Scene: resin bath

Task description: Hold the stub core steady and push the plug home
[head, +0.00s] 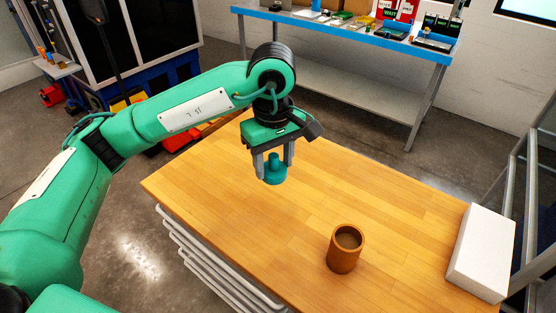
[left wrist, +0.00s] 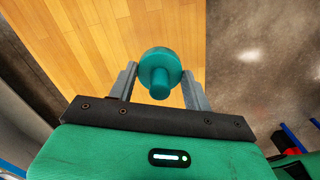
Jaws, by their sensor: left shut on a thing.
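My left gripper (head: 273,167) holds a teal plug (head: 274,172) with a narrow stem and a wider round base, above the left part of the wooden table. In the left wrist view the plug (left wrist: 160,70) sits between the two grey fingers (left wrist: 160,86), stem toward the camera. The stub core (head: 344,252), a brown upright cylinder with an open top, stands on the table toward the front right, apart from the plug. Its inside shows a brown surface below the rim. My right gripper is not in view.
The wooden table (head: 400,215) is mostly clear around the core. A white block (head: 482,252) lies at its right edge. A blue-edged bench (head: 345,32) with trays and signs stands behind. A metal frame (head: 533,200) rises at the far right.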

